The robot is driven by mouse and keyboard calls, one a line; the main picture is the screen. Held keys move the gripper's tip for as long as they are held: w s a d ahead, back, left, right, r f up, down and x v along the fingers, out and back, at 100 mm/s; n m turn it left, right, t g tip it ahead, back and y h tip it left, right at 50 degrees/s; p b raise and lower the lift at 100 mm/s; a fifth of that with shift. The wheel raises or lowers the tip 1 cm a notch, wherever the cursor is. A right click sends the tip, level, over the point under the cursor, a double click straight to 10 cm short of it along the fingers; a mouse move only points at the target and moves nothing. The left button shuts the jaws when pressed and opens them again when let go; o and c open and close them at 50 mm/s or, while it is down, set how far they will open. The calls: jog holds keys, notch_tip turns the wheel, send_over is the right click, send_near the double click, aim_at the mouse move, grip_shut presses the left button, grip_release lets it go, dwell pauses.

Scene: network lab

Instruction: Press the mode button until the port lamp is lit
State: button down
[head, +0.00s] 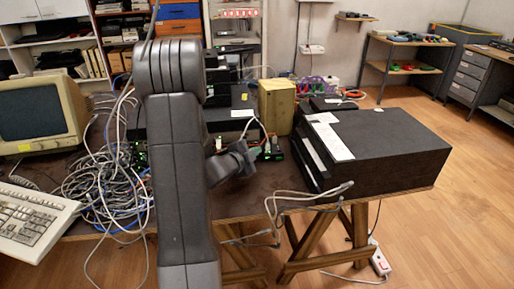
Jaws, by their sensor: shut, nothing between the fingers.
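My gripper (248,153) is at the middle of the table, beyond my dark arm, with its fingers shut and empty. Its fingertips are small and dark here. Just right of them is a small dark device (273,149) with a green light or label on its front. I cannot tell whether the fingertips touch it. More green lights show on equipment (139,156) left of my arm, partly hidden by cables. I cannot make out the mode button or tell which light is the port lamp.
A large black case (385,150) with papers on it fills the table's right side. A beige box (276,104) stands behind the small device. Tangled cables (105,180), an old monitor (40,113) and a keyboard (32,220) are at left. Grey cables hang over the front edge.

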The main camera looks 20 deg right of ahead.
dwell(0.4)
jog(key=shift+s+a+b, duration=0.15)
jog(key=shift+s+b, duration=0.3)
jog(key=shift+s, duration=0.25)
jog(key=shift+s+a+f+b, duration=0.15)
jog(key=shift+s+b, duration=0.2)
jog(key=shift+s, duration=0.25)
jog(key=shift+s+a+b, duration=0.25)
jog(key=shift+s+b, duration=0.1)
jog(key=shift+s, duration=0.6)
jog(key=shift+s+a+b, duration=0.2)
jog(key=shift+s+b, duration=0.15)
jog(key=shift+s, duration=0.55)
jog(key=shift+r, duration=0.2)
